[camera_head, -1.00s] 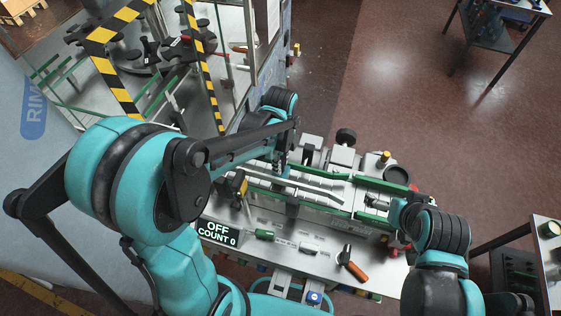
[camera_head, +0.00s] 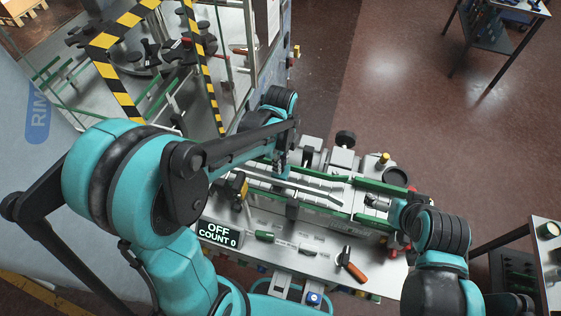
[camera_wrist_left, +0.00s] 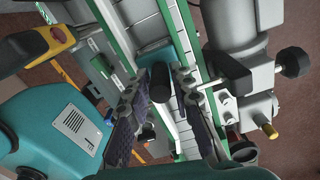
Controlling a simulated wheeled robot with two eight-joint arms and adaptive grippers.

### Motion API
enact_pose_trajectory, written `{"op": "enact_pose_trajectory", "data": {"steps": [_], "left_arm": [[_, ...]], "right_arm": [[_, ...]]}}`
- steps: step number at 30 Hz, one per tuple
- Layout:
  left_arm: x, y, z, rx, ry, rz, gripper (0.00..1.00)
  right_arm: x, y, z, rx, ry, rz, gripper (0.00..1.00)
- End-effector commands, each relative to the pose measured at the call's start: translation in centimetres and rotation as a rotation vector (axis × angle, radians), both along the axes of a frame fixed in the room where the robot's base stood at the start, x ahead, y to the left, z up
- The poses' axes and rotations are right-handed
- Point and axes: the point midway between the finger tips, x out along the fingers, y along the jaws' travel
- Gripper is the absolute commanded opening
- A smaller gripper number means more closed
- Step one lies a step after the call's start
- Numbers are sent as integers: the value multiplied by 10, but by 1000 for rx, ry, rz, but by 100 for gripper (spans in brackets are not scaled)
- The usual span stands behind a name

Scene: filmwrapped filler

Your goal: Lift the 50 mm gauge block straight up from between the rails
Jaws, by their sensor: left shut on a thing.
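In the left wrist view, a teal block with a dark cylindrical knob, which I take for the gauge block (camera_wrist_left: 155,54), is on the track between two green-edged rails (camera_wrist_left: 186,28). My left gripper (camera_wrist_left: 161,80) has one finger on each side of it and is shut on it. Whether the block is clear of the track, I cannot tell. In the head view my left gripper (camera_head: 281,166) reaches down over the track, and the block there is too small and covered to make out. My right gripper (camera_head: 378,203) is at the track's right end; its fingers are unclear.
A sign (camera_head: 219,234) reads OFF, COUNT 0. A machine with black knobs (camera_head: 345,139) stands behind the track. A striped frame (camera_head: 116,86) is at the left.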

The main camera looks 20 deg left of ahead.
Motion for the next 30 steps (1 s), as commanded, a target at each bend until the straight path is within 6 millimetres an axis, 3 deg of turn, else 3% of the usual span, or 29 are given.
{"op": "enact_pose_trajectory", "data": {"steps": [17, 30], "left_arm": [[0, 0, 8, 0, 0, 0, 0], [0, 0, 26, 0, 0, 0, 0]], "right_arm": [[0, 0, 6, 0, 0, 0, 100], [0, 0, 19, 0, 0, 0, 100]]}}
